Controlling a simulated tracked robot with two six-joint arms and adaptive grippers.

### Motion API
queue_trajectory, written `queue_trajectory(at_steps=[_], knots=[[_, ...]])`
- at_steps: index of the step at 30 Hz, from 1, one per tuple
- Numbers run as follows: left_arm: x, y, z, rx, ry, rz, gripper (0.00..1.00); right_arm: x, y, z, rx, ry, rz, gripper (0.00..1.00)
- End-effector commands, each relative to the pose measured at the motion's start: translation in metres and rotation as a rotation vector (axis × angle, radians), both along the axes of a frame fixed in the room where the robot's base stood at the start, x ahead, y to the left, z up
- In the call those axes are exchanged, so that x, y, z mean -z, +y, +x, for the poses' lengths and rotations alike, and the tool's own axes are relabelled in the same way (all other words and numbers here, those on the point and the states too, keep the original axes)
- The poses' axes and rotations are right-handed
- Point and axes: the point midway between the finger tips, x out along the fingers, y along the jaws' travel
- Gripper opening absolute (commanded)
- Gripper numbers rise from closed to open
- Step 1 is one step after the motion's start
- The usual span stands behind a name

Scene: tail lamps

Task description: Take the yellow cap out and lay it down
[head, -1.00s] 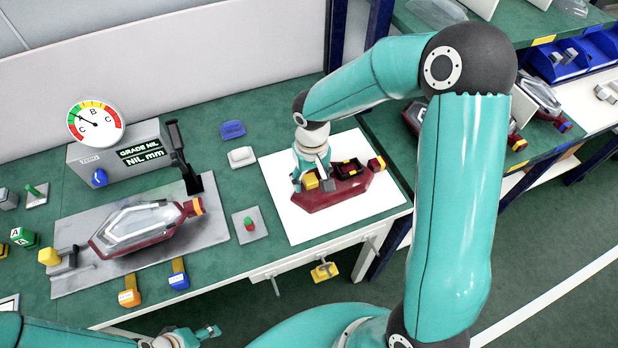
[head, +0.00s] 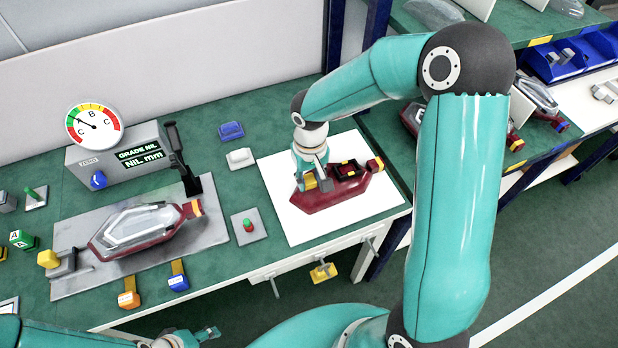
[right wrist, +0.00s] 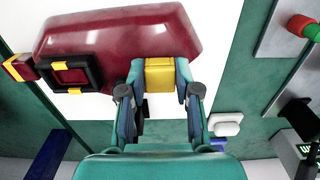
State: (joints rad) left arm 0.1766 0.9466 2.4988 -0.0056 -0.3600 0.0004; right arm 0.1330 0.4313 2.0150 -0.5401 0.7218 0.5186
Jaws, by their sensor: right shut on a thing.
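The yellow cap (right wrist: 160,75) sits between the fingertips of my right gripper (right wrist: 160,82), at the edge of the dark red lamp housing (right wrist: 115,35). The gripper is shut on it. In the head view the yellow cap (head: 310,181) is partly hidden by the fingers of my right gripper (head: 311,183), at the left part of the housing (head: 325,201). The housing lies on a white sheet. I cannot tell whether the cap is still seated in it. My left gripper (head: 207,333) is small at the bottom edge, away from the bench things; its opening is unclear.
The white sheet (head: 295,227) has bare room around the housing. To its left are a red-green button on a plate (head: 249,226), a white block (head: 240,158) and a blue block (head: 231,130). Another lamp (head: 147,228) lies on a grey plate beside a gauge box (head: 115,158).

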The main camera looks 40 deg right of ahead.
Motion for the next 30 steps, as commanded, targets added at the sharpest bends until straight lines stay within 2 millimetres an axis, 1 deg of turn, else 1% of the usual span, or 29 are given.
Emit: queue_trajectory(at_steps=[3,22,30], knots=[[-0.004,0.0,0.0,0.0,0.0,0.0,0.52,-0.005,0.0,0.0,0.0,-0.001,0.0,0.0],[-0.016,0.0,0.0,0.0,0.0,0.0,0.52,-0.024,0.0,0.0,0.0,0.0,0.0,0.0],[-0.018,0.0,0.0,0.0,0.0,0.0,0.52,-0.026,0.0,0.0,0.0,0.0,0.0,0.0]])
